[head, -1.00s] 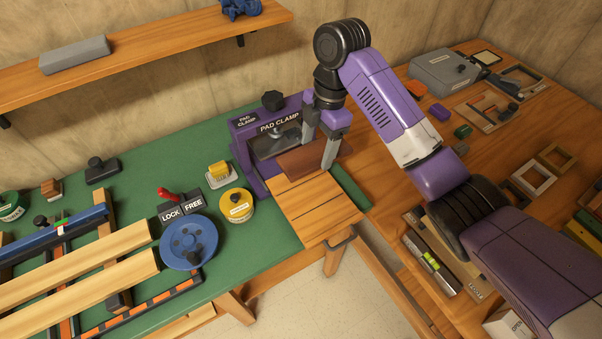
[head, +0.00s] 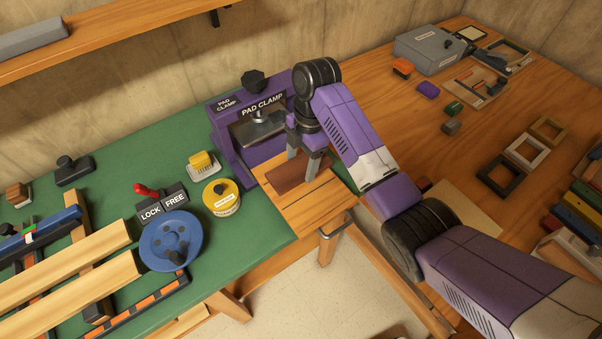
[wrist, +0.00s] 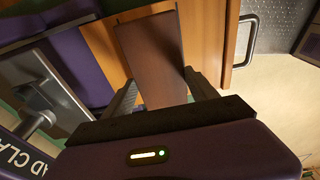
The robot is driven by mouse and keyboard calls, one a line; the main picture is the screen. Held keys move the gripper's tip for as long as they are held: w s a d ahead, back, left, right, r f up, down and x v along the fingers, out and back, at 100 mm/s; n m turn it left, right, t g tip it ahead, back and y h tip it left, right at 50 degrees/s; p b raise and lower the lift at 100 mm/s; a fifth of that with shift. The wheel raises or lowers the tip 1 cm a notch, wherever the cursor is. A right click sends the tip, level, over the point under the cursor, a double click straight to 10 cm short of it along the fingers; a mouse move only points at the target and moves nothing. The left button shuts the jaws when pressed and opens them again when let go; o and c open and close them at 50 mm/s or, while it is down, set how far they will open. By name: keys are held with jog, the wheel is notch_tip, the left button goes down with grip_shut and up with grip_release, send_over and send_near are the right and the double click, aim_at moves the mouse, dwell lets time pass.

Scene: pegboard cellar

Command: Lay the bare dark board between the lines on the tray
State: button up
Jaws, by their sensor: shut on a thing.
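The bare dark board (head: 297,178) is a plain reddish-brown slab over the back part of the wooden tray (head: 305,210). Thin dark lines run across the tray; the board hides part of them. My gripper (head: 303,160) is shut on the board, with a finger at each side. In the wrist view the board (wrist: 150,55) lies lengthwise between the fingers, with the tray's wood (wrist: 207,40) beside it. I cannot tell whether the board touches the tray or hangs just above it.
The purple pad clamp (head: 232,135) stands right behind the tray, its grey pad near my gripper. A yellow tin (head: 222,198), a blue handwheel (head: 171,241) and the lock/free lever (head: 148,190) are to the left. Open floor lies in front.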

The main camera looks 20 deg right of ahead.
aim_at(301, 173)
jog(key=shift+f, duration=2.4)
jog(key=o, duration=1.5)
jog(key=shift+f, duration=0.1)
jog(key=r, duration=0.3)
jog(key=d+r, duration=0.1)
jog(key=r, duration=0.7)
jog(key=shift+w+d, duration=0.15)
jog(key=shift+d, duration=0.15)
jog(key=shift+d+r+p, duration=0.1)
jog(key=shift+r+p, duration=0.5)
